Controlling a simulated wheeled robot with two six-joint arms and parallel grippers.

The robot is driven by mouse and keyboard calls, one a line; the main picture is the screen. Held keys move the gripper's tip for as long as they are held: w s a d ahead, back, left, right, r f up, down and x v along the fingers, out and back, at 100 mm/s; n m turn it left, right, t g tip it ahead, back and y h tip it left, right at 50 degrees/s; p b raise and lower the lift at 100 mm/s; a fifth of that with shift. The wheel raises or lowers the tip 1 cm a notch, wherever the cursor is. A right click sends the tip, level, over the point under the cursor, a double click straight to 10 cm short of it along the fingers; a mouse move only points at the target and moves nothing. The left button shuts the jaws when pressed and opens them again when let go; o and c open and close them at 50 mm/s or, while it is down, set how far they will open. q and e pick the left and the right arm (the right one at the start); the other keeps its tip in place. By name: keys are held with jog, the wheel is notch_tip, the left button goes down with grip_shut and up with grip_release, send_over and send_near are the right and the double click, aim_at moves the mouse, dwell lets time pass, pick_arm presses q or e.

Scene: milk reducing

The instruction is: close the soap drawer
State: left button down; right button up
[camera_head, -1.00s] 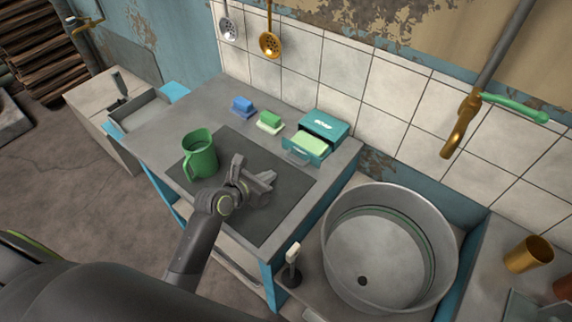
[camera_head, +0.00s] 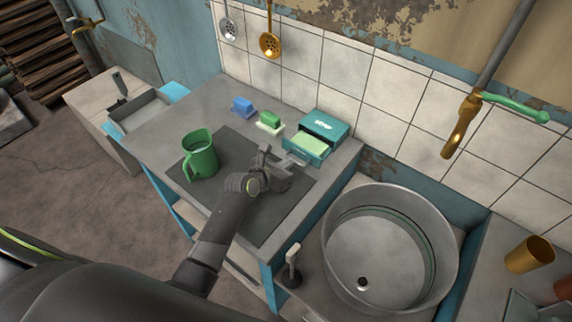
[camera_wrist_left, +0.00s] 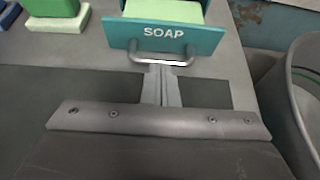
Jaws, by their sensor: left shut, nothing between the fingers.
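The teal soap box (camera_head: 325,127) stands at the back right of the grey counter, near the tiled wall. Its soap drawer (camera_head: 301,158) is pulled out toward me, with a pale green soap bar (camera_head: 311,144) inside. In the left wrist view the drawer front (camera_wrist_left: 165,36) reads SOAP and has a metal handle (camera_wrist_left: 162,58). My left gripper (camera_head: 292,165) is shut and empty, close in front of the drawer. In the left wrist view its fingertips (camera_wrist_left: 160,72) are at the handle; I cannot tell whether they touch. My right gripper is not in view.
A green mug (camera_head: 200,155) stands on the dark mat left of my gripper. A blue block (camera_head: 242,105) and a green block (camera_head: 270,121) sit left of the soap box. A round metal basin (camera_head: 390,250) is at the right.

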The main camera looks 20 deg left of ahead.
aim_at(300, 149)
pick_arm(q)
jog(key=w+d, duration=0.1)
jog(key=w, duration=0.1)
jog(key=w+d, duration=0.1)
jog(key=w, duration=0.4)
jog(key=shift+w+d+p, duration=0.3)
jog(key=shift+d+p, duration=0.05)
jog(key=shift+d, duration=0.05)
jog(key=shift+r, duration=0.1)
